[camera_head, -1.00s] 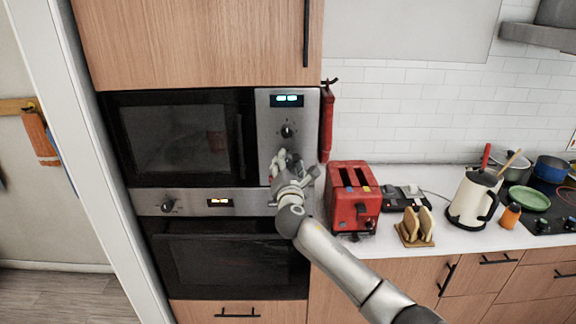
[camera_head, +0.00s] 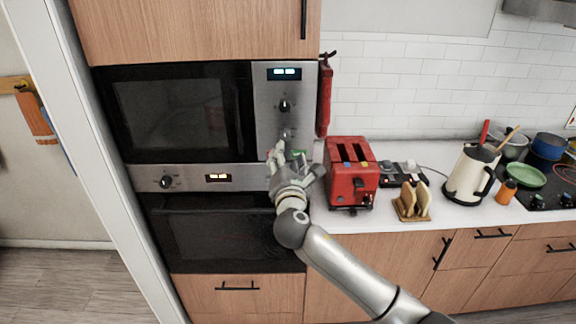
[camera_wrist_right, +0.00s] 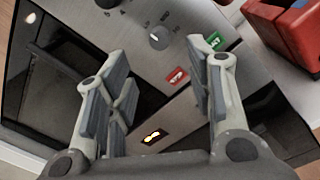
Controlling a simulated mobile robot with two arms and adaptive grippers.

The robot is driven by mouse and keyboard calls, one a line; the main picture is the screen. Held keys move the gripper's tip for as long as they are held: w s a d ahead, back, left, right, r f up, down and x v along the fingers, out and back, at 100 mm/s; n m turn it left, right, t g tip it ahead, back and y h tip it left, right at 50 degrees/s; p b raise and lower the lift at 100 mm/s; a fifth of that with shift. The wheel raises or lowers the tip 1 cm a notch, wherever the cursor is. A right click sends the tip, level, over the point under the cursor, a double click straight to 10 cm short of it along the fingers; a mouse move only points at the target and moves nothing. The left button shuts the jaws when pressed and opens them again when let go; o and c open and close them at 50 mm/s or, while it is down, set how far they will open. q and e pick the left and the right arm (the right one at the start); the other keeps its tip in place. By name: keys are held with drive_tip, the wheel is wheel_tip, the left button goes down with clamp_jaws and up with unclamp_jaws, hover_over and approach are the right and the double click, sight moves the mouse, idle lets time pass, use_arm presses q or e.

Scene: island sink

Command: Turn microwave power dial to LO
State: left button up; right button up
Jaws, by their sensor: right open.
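The microwave (camera_head: 175,110) is built into a tall cabinet, with a steel control panel (camera_head: 262,125) on its right side. The panel has an upper black dial (camera_head: 284,106) and a lower grey dial (camera_head: 285,133). In the right wrist view the grey dial (camera_wrist_right: 159,38) has small lettering around it, with LO at its upper left. A red button (camera_wrist_right: 176,77) and a green button (camera_wrist_right: 213,41) sit below it. My right gripper (camera_head: 290,155) is open and empty, just below the grey dial. In the wrist view its fingers (camera_wrist_right: 157,55) flank the dial without visible contact. My left gripper is not in view.
A red toaster (camera_head: 350,180) stands on the counter close to the right of my right gripper. A red item (camera_head: 325,97) hangs beside the panel. An oven (camera_head: 215,235) sits below the microwave. A toast rack (camera_head: 412,200) and a kettle (camera_head: 472,175) stand farther right.

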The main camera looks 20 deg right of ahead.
drive_tip(key=shift+v, duration=1.3)
drive_tip(key=shift+f, duration=0.15)
drive_tip(key=s+d+f+m+g+y+b, duration=0.1)
drive_tip(key=s+f+m+g+b, duration=0.1)
drive_tip(key=f, duration=1.2)
drive_tip(key=s+d+f+m+g+y+b, duration=0.1)
drive_tip(key=s+f+m+g+b, duration=0.15)
drive_tip(key=f, duration=1.15)
drive_tip(key=s+d+f+m+g+y+b, duration=0.1)
drive_tip(key=s+f+m+g+b, duration=0.15)
drive_tip(key=f, duration=1.05)
drive_tip(key=s+d+f+m+g+b, duration=0.1)
drive_tip(key=s+f+m+g, duration=0.15)
drive_tip(key=s+f, duration=0.7)
drive_tip(key=s+f+m+g+b, duration=0.25)
drive_tip(key=s+f, duration=0.35)
drive_tip(key=f, duration=0.6)
drive_tip(key=s+f+m+g+b, duration=0.1)
drive_tip(key=s+f+m, duration=0.2)
drive_tip(key=s, duration=0.9)
drive_tip(key=s+f+m+g+y+b, duration=0.1)
drive_tip(key=s+f+m, duration=0.3)
drive_tip(key=s+f, duration=0.5)
drive_tip(key=s+f+m+g+b, duration=0.2)
drive_tip(key=s+f+m, duration=0.2)
drive_tip(key=s, duration=1)
wheel_tip(320, 180, down, 3)
drive_tip(key=shift+s+f+g+y, duration=0.1)
drive_tip(key=shift+s+g+y, duration=0.3)
drive_tip(key=shift+a, duration=0.1)
